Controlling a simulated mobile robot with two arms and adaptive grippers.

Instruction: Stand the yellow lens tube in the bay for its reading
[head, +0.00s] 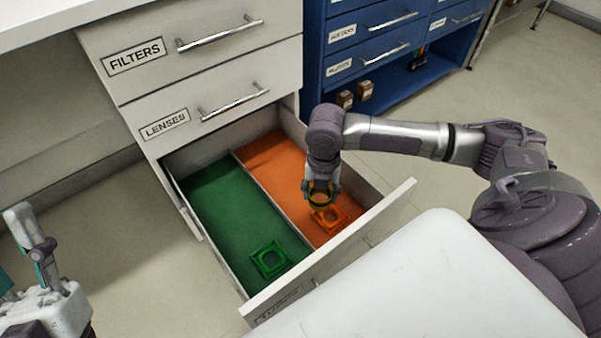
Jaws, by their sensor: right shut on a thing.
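My right gripper (321,188) points down over the orange compartment of the open drawer and is shut on the yellow lens tube (320,199). Only a short yellow ring-like end of the tube shows; the fingers hide the rest. An orange square holder (334,222) lies on the orange floor just below and in front of the tube. I cannot tell whether the tube touches it. A green square holder (268,261) with a round opening sits in the green compartment. At the lower left edge, part of my left arm shows, and its finger state is unclear.
The open drawer (296,235) has a thin divider between its green and orange halves and a raised white front. Closed drawers labelled FILTERS (136,57) and LENSES (165,125) are above. A blue cabinet (340,40) stands behind. A pale surface (420,285) fills the foreground.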

